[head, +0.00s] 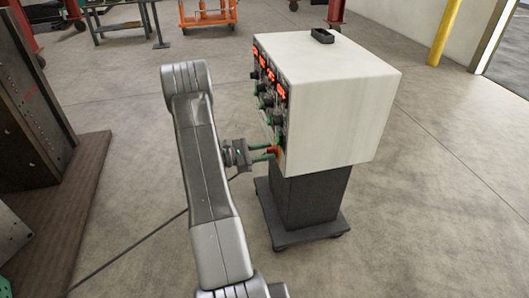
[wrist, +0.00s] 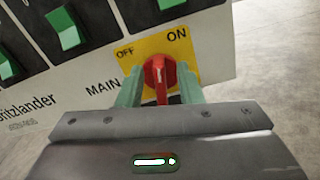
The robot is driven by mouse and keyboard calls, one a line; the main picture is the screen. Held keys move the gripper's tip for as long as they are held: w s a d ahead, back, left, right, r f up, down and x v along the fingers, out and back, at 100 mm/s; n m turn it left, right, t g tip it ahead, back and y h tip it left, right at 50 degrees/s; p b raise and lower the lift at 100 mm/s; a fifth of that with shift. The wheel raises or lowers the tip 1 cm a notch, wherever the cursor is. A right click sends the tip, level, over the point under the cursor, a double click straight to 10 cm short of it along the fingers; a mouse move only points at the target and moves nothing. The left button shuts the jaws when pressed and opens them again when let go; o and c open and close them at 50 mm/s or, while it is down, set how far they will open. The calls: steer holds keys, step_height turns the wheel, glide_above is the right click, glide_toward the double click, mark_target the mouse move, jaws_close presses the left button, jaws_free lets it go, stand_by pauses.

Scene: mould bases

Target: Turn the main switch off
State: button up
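The red main switch (wrist: 160,72) sits on a yellow plate (wrist: 150,45) on the panel front, with "OFF" at upper left, "ON" at upper right and "MAIN" to the left. Its knob's grip looks roughly upright in the wrist view; its exact setting is hard to tell. My gripper (wrist: 160,88) has one green finger on each side of the knob, apart from each other, and does not look clamped on it. In the head view my gripper (head: 265,153) reaches the lower front of the white control cabinet (head: 335,110), at the red switch (head: 272,150).
Green rocker switches (wrist: 65,28) sit at upper left of the main switch. The cabinet stands on a dark wheeled pedestal (head: 305,200). A small black tray (head: 322,36) lies on top. Dark mould blocks (head: 30,110) stand at left; the floor around is mostly clear.

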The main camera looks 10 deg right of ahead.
jaws_close()
steer(key=shift+r+n+p, duration=0.1)
steer(key=shift+n+p, duration=0.2)
steer(key=shift+p, duration=0.15)
steer(key=n+p, duration=0.2)
steer(key=n, duration=0.1)
steer(key=n+p, duration=0.2)
steer(key=n, duration=0.2)
steer(key=w+n+p, duration=0.1)
steer(key=n+p, duration=0.2)
steer(key=shift+f+n, duration=0.2)
steer(key=shift+n, duration=0.2)
jaws_free()
